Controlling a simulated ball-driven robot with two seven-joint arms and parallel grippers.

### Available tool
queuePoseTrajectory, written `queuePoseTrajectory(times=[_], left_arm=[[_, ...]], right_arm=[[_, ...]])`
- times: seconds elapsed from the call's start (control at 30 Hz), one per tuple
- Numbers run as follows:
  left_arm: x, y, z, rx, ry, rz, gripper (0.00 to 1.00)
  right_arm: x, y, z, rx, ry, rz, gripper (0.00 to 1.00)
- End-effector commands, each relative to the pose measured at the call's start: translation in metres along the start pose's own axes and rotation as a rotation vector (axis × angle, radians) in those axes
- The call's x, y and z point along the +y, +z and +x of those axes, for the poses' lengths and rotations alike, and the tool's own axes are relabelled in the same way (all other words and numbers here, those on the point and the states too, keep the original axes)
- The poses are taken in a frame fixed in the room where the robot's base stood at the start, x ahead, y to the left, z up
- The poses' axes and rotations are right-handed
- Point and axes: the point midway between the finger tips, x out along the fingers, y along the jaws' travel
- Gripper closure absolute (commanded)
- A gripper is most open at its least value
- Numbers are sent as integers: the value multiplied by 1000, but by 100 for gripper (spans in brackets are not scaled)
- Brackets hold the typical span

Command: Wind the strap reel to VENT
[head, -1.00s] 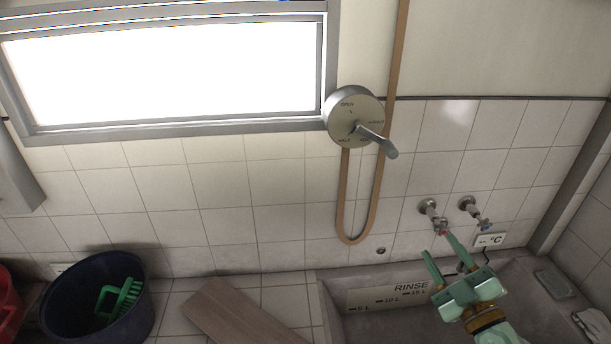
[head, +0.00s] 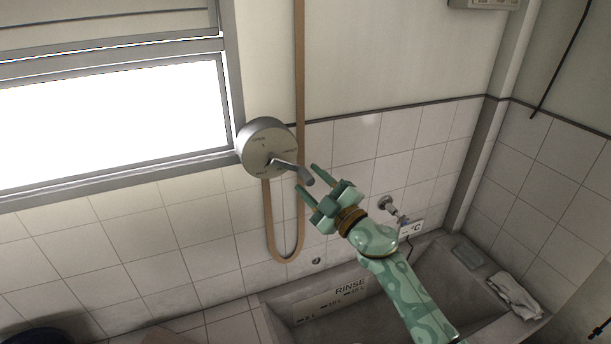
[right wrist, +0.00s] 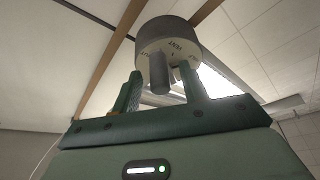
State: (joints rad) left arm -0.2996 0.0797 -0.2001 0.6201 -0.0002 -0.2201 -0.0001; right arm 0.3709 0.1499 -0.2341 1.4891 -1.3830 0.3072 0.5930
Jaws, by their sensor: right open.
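The strap reel (head: 254,143) is a round grey drum on the wall beside the window's lower right corner. Its pale dial face has small labels, mostly too small to read here. A grey crank (head: 290,168) points to the lower right and ends in a knob. A brown strap (head: 299,70) runs past the reel and hangs in a loop below. My right gripper (head: 309,182) is open at the crank knob. In the right wrist view the knob (right wrist: 160,74) appears between the two fingers, below the reel (right wrist: 168,35); contact is unclear. My left gripper is out of view.
The window (head: 120,115) is left of the reel. A cloth (head: 515,294) lies on the tub's right rim.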

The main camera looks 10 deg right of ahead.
Motion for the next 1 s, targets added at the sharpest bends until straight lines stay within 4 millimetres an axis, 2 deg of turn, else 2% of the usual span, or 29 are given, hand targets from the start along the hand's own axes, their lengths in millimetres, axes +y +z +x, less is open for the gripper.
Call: queuePoseTrajectory(times=[0.1,0.2,0.5,0.53,0.67,1.0], left_arm=[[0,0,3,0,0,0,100],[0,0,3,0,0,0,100],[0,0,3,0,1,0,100],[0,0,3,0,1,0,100],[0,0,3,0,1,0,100],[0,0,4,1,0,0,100]], right_arm=[[0,1,16,0,2,1,57],[0,0,23,0,0,1,57],[0,0,26,0,0,1,57],[0,0,26,0,0,1,62],[0,0,25,0,0,1,98],[4,6,30,-1,-11,-25,100]])
